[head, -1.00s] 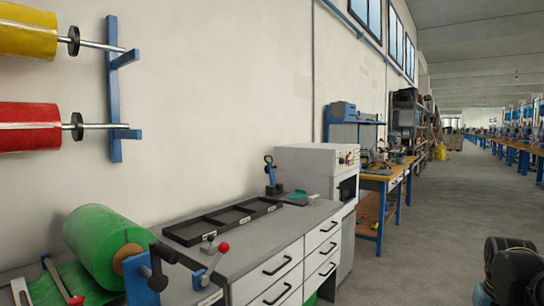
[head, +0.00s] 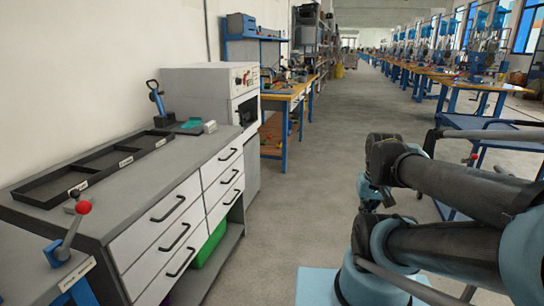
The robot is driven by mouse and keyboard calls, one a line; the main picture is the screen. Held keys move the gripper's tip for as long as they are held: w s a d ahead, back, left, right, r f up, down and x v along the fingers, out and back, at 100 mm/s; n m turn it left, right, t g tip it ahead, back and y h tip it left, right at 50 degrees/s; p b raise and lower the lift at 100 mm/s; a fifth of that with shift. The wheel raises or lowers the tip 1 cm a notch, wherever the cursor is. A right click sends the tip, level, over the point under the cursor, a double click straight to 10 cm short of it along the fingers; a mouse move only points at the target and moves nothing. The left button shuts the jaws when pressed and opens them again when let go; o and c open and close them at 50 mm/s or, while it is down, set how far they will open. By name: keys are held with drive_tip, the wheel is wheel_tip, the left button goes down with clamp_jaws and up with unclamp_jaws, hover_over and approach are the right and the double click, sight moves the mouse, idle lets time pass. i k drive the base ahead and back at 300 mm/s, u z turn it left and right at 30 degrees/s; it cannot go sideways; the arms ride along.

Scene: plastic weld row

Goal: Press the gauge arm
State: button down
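A small blue upright device with a black ring-shaped handle (head: 156,98) stands at the back of the grey bench, against the wall. No label shows which of these is the gauge arm. My arm is folded at the right, well apart from both. The dark and pale-blue end part (head: 372,192) may be my gripper; its fingers are too small and overlapped to read. Nothing is seen touching either device.
A black divided tray (head: 95,172) lies on the grey bench (head: 150,180), beside a teal item (head: 191,124). A white cabinet machine (head: 205,90) stands past it. Drawers face the aisle, with a green bin (head: 208,245) below. The floor between bench and arm is clear.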

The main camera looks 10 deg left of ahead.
sight(154, 96)
drive_tip(key=u, duration=0.05)
drive_tip(key=i, duration=3.8)
drive_tip(key=u, duration=3.05)
